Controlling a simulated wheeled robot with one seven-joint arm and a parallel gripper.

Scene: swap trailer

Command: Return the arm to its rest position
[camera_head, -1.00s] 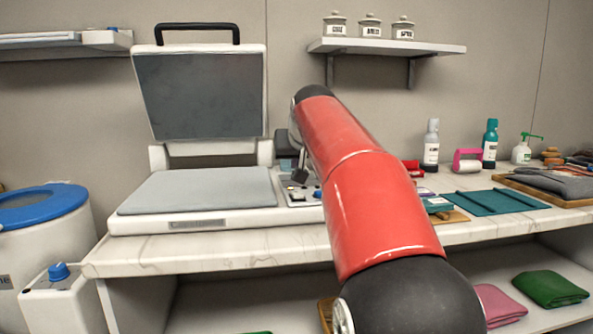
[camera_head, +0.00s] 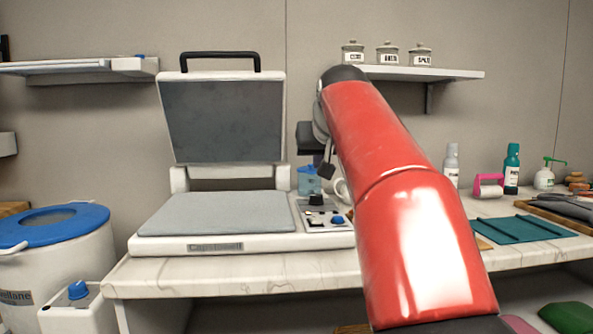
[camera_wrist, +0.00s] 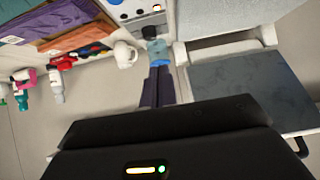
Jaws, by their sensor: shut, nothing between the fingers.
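My red arm rises across the right middle of the head view. My gripper (camera_wrist: 158,72) shows in the wrist view with its two dark fingers together and nothing between them. In the head view it is mostly hidden behind the arm; a dark part of it shows left of the arm. The fingers point toward a blue translucent container (camera_wrist: 157,50), which also shows in the head view (camera_head: 309,180) beside the press. I cannot tell the gap between them.
A press (camera_head: 215,243) with its lid (camera_head: 224,122) raised stands on the marble counter (camera_head: 230,278). A white mug (camera_wrist: 125,54) is near the blue container. Bottles (camera_head: 512,168) and a teal cloth (camera_head: 520,229) are at right. A shelf (camera_head: 450,73) with jars hangs behind.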

